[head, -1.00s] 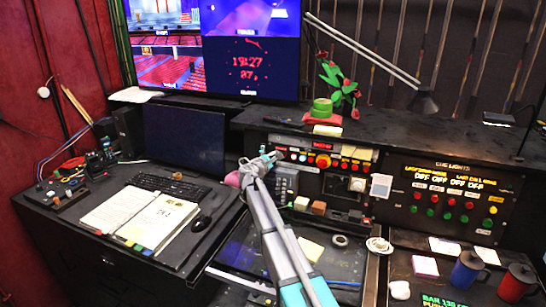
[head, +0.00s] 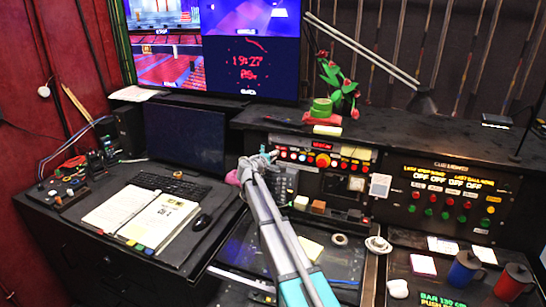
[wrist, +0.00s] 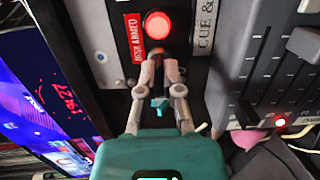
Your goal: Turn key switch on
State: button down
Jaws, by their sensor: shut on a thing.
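My gripper (wrist: 158,72) is shut at the desk panel just below a lit red round lamp (wrist: 157,25). A small dark piece (wrist: 158,62), which looks like the key of the key switch, shows between its fingertips. The fingers hide most of the switch, so I cannot tell the key's angle. A red label reading DESK ARMED (wrist: 133,38) stands left of the lamp. In the head view my gripper (head: 258,163) reaches the left end of the button panel (head: 340,183), and the switch is hidden behind it.
A grey fader unit (wrist: 265,70) stands right of my gripper in the wrist view. A pink round thing (head: 232,178) lies left of it in the head view. Monitors (head: 230,45) rise behind, and an open notebook (head: 143,215) lies on the left desk.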

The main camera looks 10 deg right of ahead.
dwell(0.3)
jog(key=c, duration=0.8)
grip_release()
jog(key=shift+n, duration=0.3)
